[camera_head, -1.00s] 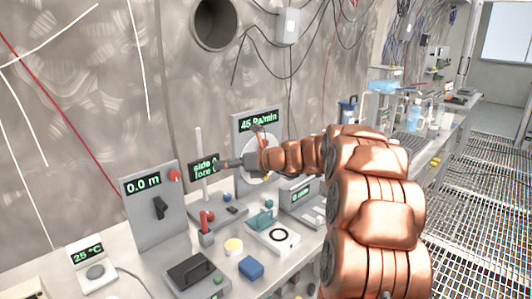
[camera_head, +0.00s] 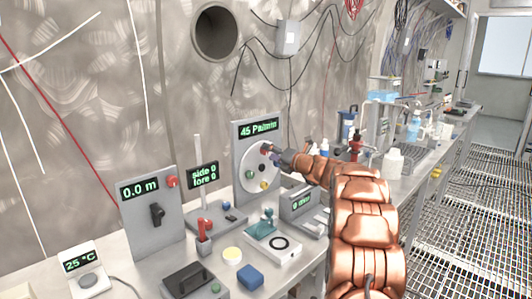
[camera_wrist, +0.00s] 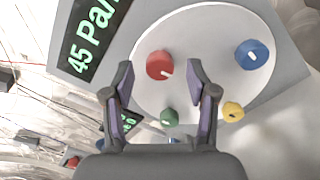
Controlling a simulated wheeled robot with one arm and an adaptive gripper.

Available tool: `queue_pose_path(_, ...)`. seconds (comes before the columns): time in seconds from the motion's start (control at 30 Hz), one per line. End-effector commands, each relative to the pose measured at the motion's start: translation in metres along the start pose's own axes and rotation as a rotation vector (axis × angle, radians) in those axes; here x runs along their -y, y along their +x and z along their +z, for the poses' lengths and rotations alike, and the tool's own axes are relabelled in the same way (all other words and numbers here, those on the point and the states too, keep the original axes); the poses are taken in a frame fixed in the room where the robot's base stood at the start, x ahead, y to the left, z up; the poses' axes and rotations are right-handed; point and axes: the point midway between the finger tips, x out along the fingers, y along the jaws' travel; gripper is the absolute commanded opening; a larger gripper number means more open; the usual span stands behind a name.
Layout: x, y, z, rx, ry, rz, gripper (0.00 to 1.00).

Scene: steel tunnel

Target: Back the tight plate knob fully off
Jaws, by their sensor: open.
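A round white plate (camera_head: 246,163) is mounted on a grey upright panel (camera_head: 241,135) reading "45 Pa/min". In the wrist view the plate (camera_wrist: 215,40) carries a red knob (camera_wrist: 160,65), a blue knob (camera_wrist: 252,54), a green knob (camera_wrist: 169,117) and a yellow knob (camera_wrist: 232,111). Which knob is tight cannot be told. My gripper (camera_wrist: 160,78) is open, and the red knob appears between its fingertips; contact is not visible. In the head view my gripper (camera_head: 272,151) is beside the red knob, and the blue knob is hidden.
Left of the plate stand a "side 0" display (camera_head: 203,175) with a thin post and a "0.0 m" panel (camera_head: 150,208). A blue block (camera_head: 250,277) and a white box with a black ring (camera_head: 278,245) lie in front. Bottles (camera_head: 393,160) stand to the right.

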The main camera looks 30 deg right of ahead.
Motion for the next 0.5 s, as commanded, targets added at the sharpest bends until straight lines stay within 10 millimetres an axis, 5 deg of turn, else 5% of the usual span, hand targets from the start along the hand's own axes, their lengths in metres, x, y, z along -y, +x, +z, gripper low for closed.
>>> queue_pose_path(0.5,0.0,0.026,-0.001,-0.002,0.001,0.001,0.58)
